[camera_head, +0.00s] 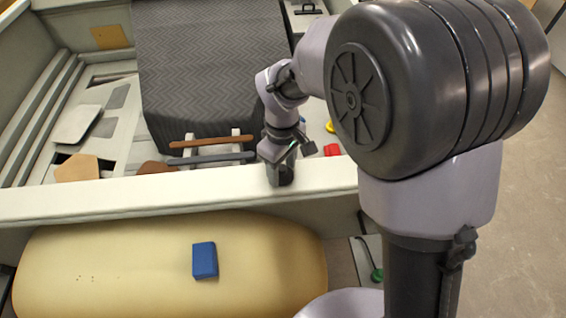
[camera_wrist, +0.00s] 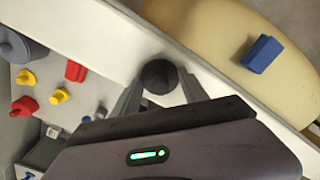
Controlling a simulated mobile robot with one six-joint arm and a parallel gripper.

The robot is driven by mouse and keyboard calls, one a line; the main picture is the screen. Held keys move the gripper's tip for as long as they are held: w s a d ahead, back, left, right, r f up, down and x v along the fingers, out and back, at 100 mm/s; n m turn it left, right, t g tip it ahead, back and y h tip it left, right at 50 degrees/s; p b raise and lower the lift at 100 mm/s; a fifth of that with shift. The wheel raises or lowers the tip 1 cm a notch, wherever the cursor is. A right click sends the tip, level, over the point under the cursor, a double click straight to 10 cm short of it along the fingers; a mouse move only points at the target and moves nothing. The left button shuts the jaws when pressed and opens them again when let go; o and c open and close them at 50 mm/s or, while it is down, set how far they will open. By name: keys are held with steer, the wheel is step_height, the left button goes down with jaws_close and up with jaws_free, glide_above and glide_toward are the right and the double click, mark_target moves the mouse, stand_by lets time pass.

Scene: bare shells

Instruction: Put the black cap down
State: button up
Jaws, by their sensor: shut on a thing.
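My gripper (camera_head: 281,165) is shut on the black cap (camera_head: 286,177), a small dark round piece at the front edge of the work area. In the wrist view the black cap (camera_wrist: 160,75) sits between the two grey fingers of my gripper (camera_wrist: 159,88), with its round top showing. The cap is over the long white ledge (camera_head: 130,195). I cannot tell whether its underside touches the ledge.
A blue block (camera_head: 204,260) lies on the cream padded surface (camera_head: 110,265) in front of the ledge. Red pieces (camera_wrist: 75,70) and yellow pieces (camera_wrist: 60,96) lie beyond the ledge. A dark patterned cloth (camera_head: 210,60) covers the middle. The ledge left of my gripper is clear.

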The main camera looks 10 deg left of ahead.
steer(key=shift+d, duration=0.1)
steer(key=shift+s+f, duration=0.1)
steer(key=o, duration=1.3)
